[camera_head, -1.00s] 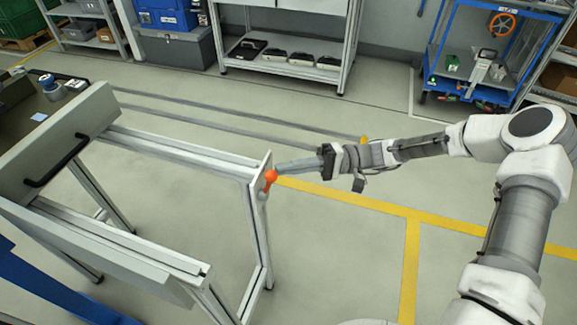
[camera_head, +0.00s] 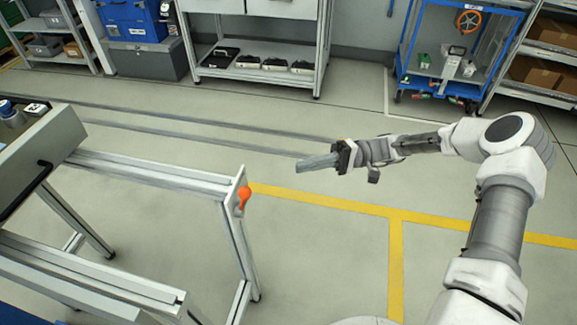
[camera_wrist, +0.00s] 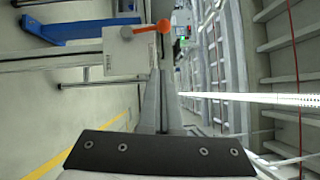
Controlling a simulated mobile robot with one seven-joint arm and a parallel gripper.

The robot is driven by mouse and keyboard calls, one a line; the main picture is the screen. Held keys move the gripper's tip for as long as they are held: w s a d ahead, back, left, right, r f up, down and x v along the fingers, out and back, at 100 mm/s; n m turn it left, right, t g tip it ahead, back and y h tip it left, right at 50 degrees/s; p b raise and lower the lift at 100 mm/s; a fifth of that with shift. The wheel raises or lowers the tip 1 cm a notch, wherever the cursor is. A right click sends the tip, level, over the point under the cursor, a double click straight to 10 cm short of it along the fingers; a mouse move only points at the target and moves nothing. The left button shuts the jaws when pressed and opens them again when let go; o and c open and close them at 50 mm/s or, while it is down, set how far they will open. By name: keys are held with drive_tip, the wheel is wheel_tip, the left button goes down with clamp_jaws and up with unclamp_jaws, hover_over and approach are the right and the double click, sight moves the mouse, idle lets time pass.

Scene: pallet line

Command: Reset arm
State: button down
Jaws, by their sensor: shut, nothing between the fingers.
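My gripper (camera_head: 303,164) is shut and empty at the end of my outstretched arm. It is held in free air over the floor, to the right of the aluminium frame (camera_head: 150,172), with a clear gap between them. The orange lever (camera_head: 243,196) on the frame's end plate (camera_head: 236,188) is to the left of and below my fingertips in the head view. In the wrist view my closed fingers (camera_wrist: 161,75) point away from the camera, and the orange lever (camera_wrist: 153,27) shows beyond them, apart from them.
A grey panel with a black handle (camera_head: 27,190) is on the frame at the left. A shelf rack (camera_head: 322,50) and a blue cart (camera_head: 402,82) stand along the back. Yellow lines (camera_head: 397,250) mark the floor, which is open around my arm.

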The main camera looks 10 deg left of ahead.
drive_tip(key=shift+w+d+f, duration=0.1)
drive_tip(key=shift+w+d, duration=0.15)
drive_tip(key=shift+d, duration=0.2)
